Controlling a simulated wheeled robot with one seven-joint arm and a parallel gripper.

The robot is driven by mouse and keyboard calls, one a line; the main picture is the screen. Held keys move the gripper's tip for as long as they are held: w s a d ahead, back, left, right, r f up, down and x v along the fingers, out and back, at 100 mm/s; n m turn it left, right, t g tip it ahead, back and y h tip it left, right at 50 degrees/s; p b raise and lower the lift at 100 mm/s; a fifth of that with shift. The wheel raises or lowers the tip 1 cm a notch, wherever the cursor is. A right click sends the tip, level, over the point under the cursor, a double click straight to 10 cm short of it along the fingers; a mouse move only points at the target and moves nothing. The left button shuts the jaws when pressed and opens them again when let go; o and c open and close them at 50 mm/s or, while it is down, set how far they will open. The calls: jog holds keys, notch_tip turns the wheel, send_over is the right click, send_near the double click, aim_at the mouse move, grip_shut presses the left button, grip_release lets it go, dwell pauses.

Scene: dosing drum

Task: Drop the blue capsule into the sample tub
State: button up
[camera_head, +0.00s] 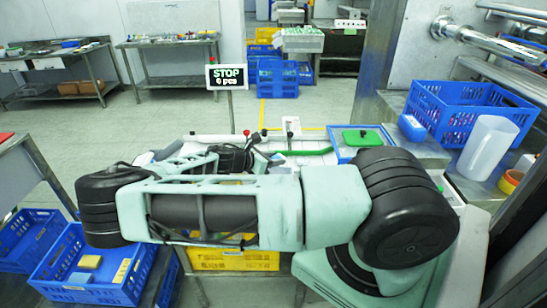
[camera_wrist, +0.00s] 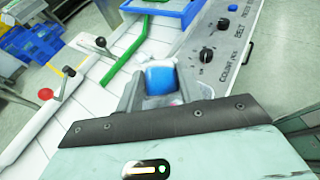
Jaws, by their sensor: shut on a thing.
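In the wrist view my gripper (camera_wrist: 160,85) is shut on the blue capsule (camera_wrist: 160,79), which sits between the two grey fingers above the white machine top. Its underside is hidden. I cannot tell for certain which container is the sample tub. A blue-rimmed tray (camera_head: 338,155) with a green piece in it stands just beyond my arm in the head view.
A control panel with black knobs (camera_wrist: 208,54) lies right of the gripper, levers (camera_wrist: 47,95) left, and a green bar (camera_wrist: 124,62) ahead. A sign reading STOP, 0 pcs (camera_head: 227,77) stands behind. A clear jug (camera_head: 487,148) and blue crate (camera_head: 470,108) stand right.

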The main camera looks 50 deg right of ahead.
jog(key=shift+f, duration=0.45)
jog(key=o, duration=1)
jog(key=shift+a, duration=0.1)
jog(key=b+v, duration=0.5)
jog(key=v, duration=1.2)
jog(key=shift+r+b, duration=0.25)
jog(key=shift+b, duration=0.05)
jog(key=shift+w, duration=0.1)
